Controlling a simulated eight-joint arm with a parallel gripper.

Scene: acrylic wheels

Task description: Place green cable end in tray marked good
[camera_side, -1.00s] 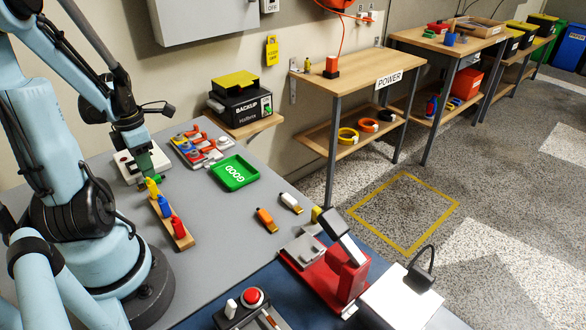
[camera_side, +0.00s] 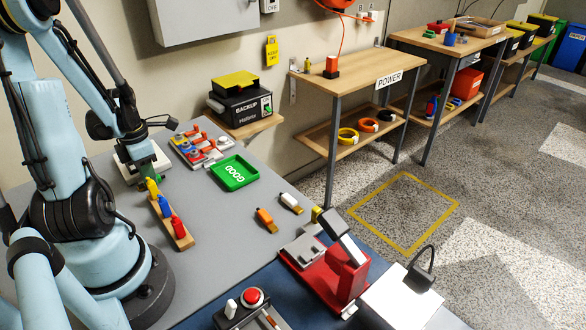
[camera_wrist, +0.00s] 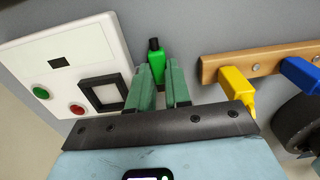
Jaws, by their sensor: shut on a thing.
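The green cable end (camera_wrist: 156,58) stands out between my gripper's green fingers in the wrist view. My gripper (camera_wrist: 161,76) is shut on it, beside a white panel. In the side view my gripper (camera_side: 148,172) is low over the grey table, behind the wooden rack. The cable end cannot be told from the green fingers there. The green tray marked GOOD (camera_side: 215,173) lies to the right of my gripper, apart from it. No object shows in the tray.
The wooden rack (camera_side: 184,241) holds yellow (camera_side: 152,187), blue (camera_side: 164,206) and red (camera_side: 177,226) ends close to my gripper. The white panel (camera_wrist: 30,55) has green and red buttons. A board of small parts (camera_side: 195,148) sits behind the tray. Orange (camera_side: 265,219) and white (camera_side: 290,202) pieces lie in front.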

